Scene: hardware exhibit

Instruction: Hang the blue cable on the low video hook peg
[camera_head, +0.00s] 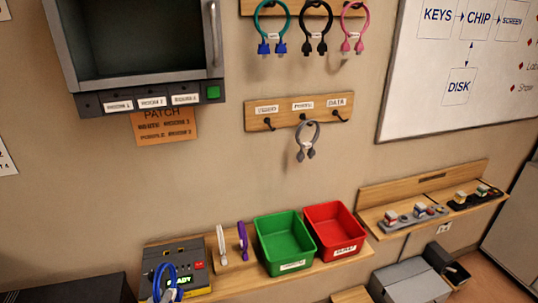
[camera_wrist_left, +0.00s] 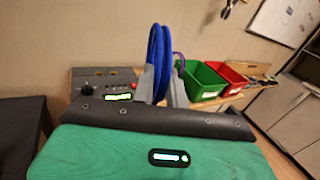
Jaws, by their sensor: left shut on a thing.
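The blue cable (camera_head: 158,276) is a coiled loop at the bottom left of the head view, in front of the tester box. In the left wrist view the blue cable (camera_wrist_left: 157,55) stands upright between the two grey fingers of my left gripper (camera_wrist_left: 162,82), which is shut on it. In the head view only a little of my left gripper (camera_head: 173,294) shows, at the bottom edge. The low wooden hook board (camera_head: 285,112) is on the wall, up and right of the gripper. Its left peg, the video hook (camera_head: 268,123), is bare. My right gripper is not in view.
A grey cable (camera_head: 307,142) hangs on the middle low peg; the data peg (camera_head: 341,116) is bare. Teal, black and pink cables hang above. The tester box (camera_head: 190,262), a green bin (camera_head: 284,245) and a red bin (camera_head: 335,226) are on the shelf. A cabinet (camera_head: 140,45) juts out upper left.

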